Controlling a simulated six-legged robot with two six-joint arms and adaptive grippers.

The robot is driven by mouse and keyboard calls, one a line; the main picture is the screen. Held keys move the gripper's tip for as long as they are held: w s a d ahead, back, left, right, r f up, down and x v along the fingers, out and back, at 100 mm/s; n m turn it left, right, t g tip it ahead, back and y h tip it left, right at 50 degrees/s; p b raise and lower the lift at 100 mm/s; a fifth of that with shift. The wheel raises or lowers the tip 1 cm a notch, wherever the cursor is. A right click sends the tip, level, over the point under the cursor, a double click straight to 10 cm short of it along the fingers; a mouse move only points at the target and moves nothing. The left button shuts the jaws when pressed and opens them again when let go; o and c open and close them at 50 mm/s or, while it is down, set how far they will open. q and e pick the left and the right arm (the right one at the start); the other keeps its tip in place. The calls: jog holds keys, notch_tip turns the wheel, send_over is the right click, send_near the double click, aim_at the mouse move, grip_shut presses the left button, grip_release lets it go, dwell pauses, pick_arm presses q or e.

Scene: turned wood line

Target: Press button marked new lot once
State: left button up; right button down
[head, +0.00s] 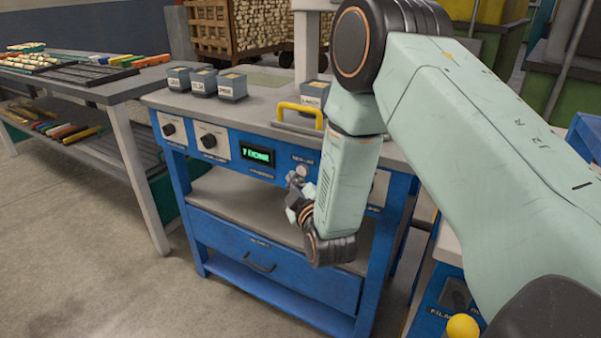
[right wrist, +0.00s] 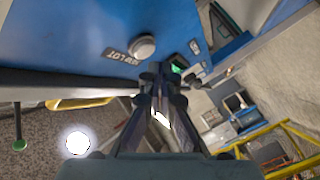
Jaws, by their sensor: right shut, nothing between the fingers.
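The new lot button (head: 301,170) is a round pale knob on the blue front panel of the bench, under a small label. In the right wrist view the same button (right wrist: 143,46) shows whole, beside its upside-down label (right wrist: 122,57). My right gripper (head: 295,184) is shut and empty, just below the button in the head view. In the right wrist view its fingertips (right wrist: 163,72) appear beside the button, not over it. How far they stand off the panel I cannot tell. My left gripper is not in view.
A lit green display (head: 257,155) and two dark knobs (head: 208,141) sit left of the button. A yellow handle (head: 300,110) rises on the bench top (head: 250,110). Several small labelled boxes stand behind. Below is a drawer (head: 262,262). Open floor lies at left.

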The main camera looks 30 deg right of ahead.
dwell(0.8)
jog(key=shift+w+d, duration=0.2)
jog(key=shift+d, duration=0.2)
jog(key=shift+w+d+p, duration=0.2)
jog(key=shift+d+p, duration=0.1)
jog(key=shift+p, duration=0.1)
dwell(0.6)
jog(key=shift+a, duration=0.1)
jog(key=shift+s+a, duration=0.4)
jog(key=shift+a, duration=0.2)
jog(key=shift+s+a+p, duration=0.15)
jog(key=shift+s+a, duration=0.3)
jog(key=shift+a, duration=0.3)
jog(key=shift+s+a+p, duration=0.1)
jog(key=shift+s+a, duration=0.3)
jog(key=shift+a, duration=0.3)
jog(key=shift+s+a+p, duration=0.15)
jog(key=shift+s+a, duration=0.3)
jog(key=shift+a, duration=0.3)
